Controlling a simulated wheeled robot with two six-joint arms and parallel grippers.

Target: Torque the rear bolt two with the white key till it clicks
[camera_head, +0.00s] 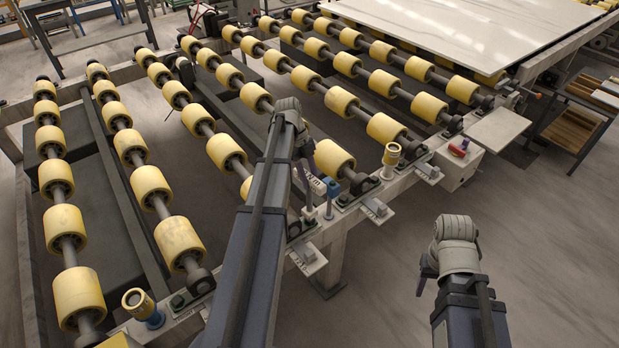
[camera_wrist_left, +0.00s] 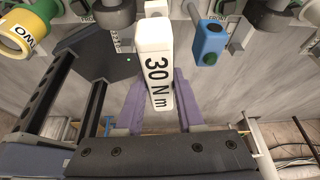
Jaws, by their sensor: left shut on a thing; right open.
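The white key (camera_wrist_left: 155,62), a pale block marked "30 Nm", is held between the purple fingers of my left gripper (camera_wrist_left: 155,105) in the left wrist view. In the head view the key (camera_head: 317,184) is small beside the left gripper (camera_head: 305,178), over the frame's near rail. The key's working tip is hidden, so I cannot tell whether it touches a bolt. Bearing blocks with green bolts (camera_wrist_left: 80,6) line the rail; I cannot make out which is rear bolt two. My right gripper (camera_head: 424,276) is open and empty over the floor.
A blue tool (camera_head: 331,187) stands close to the right of the key. Yellow cylinders stand on the rail to the right (camera_head: 391,155) and at the lower left (camera_head: 140,302). Yellow rollers fill the frame, and a white slab (camera_head: 440,25) lies behind.

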